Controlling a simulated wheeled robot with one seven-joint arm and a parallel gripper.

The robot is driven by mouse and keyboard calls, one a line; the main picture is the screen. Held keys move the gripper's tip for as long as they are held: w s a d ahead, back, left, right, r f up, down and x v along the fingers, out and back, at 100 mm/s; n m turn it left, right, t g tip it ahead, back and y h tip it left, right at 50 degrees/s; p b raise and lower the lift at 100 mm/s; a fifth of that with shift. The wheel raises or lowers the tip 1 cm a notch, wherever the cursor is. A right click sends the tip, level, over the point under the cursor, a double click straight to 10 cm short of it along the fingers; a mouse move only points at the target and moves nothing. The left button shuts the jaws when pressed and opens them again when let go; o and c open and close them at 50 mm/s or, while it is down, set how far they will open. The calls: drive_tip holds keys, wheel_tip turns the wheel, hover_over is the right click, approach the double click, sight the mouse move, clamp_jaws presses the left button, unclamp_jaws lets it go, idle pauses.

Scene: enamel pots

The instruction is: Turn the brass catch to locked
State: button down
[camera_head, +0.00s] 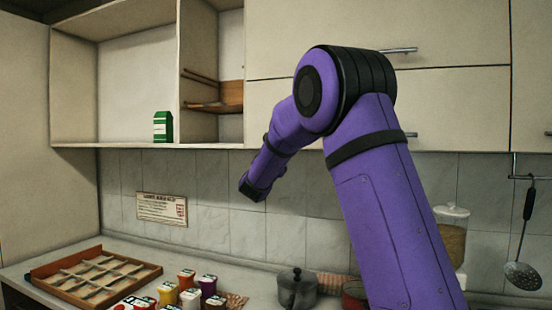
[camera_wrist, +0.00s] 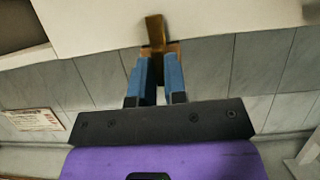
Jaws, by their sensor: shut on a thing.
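The brass catch (camera_wrist: 155,30) shows in the wrist view as an upright-looking narrow bar on a small brown-gold plate, at the edge of a pale cabinet. My gripper (camera_wrist: 157,62) has its two blue fingers shut on the catch's lower part, one finger on each side. The upper part sticks out beyond the fingertips. In the head view my purple arm reaches up and bends down to the left. The catch and fingers cannot be made out there.
Pale cabinets (camera_head: 440,105) hang above the tiled wall. An open shelf holds a green carton (camera_head: 163,127). On the counter are a wooden divided tray (camera_head: 45,271), several small jars (camera_head: 190,297) and a grey pot (camera_head: 297,288). A slotted ladle (camera_head: 523,274) hangs at right.

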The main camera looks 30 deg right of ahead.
drive_tip(key=shift+f, duration=0.15)
drive_tip(key=c, duration=1.2)
unclamp_jaws()
drive_tip(key=shift+o, duration=0.2)
drive_tip(key=shift+a, duration=0.1)
drive_tip(key=v, duration=1)
drive_tip(key=shift+s+a, duration=0.2)
drive_tip(key=shift+s, duration=0.05)
drive_tip(key=shift+f, duration=0.15)
